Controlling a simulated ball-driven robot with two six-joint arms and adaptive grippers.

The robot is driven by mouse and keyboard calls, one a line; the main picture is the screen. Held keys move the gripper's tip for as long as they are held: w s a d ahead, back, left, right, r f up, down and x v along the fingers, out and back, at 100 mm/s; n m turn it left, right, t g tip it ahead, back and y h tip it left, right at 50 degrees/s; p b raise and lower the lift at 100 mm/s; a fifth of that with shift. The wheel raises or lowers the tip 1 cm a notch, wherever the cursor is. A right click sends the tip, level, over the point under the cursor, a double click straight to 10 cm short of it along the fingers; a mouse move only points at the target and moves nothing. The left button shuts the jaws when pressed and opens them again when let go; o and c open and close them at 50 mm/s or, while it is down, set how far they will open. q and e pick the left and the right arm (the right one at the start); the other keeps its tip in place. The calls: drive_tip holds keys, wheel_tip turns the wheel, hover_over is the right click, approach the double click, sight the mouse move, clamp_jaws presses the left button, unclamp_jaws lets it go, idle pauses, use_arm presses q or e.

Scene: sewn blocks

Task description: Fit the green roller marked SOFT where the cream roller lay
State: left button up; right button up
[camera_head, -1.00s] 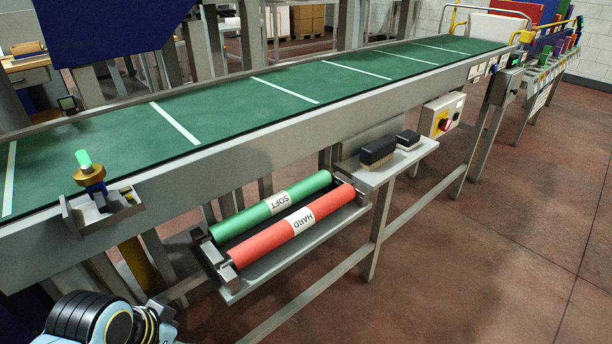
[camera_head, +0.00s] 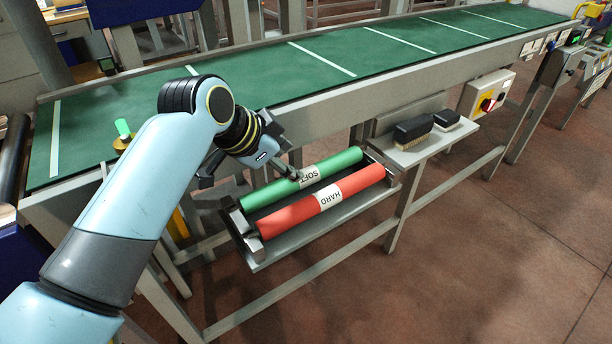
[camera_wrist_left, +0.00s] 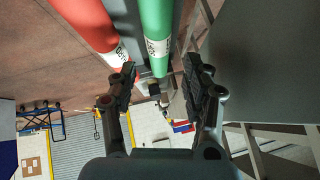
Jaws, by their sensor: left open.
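The green roller marked SOFT (camera_head: 330,168) lies in the rack (camera_head: 310,237) under the conveyor, behind the red roller marked HARD (camera_head: 345,194). My left gripper (camera_head: 250,176) is open and empty at the green roller, its fingers spread along the near-left half, one fingertip by the SOFT label. In the left wrist view the green roller (camera_wrist_left: 156,25) shows between the two open fingers (camera_wrist_left: 160,80), and the red roller (camera_wrist_left: 98,22) is to its left. I cannot tell whether the fingers touch the roller. I see no cream roller for certain. My right gripper is out of view.
The green conveyor belt (camera_head: 240,88) and its steel side rail run above and behind the rack. A small shelf (camera_head: 408,150) with two dark blocks (camera_head: 412,130) sits to the rack's right. A switch box (camera_head: 488,93) hangs further right. The floor in front is free.

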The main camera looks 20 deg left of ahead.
sight(304, 173)
use_arm(q)
drive_tip(key=x, duration=0.8)
drive_tip(key=shift+f, duration=0.4)
drive_tip(key=shift+s, duration=0.1)
drive_tip(key=shift+c, duration=0.2)
clamp_jaws()
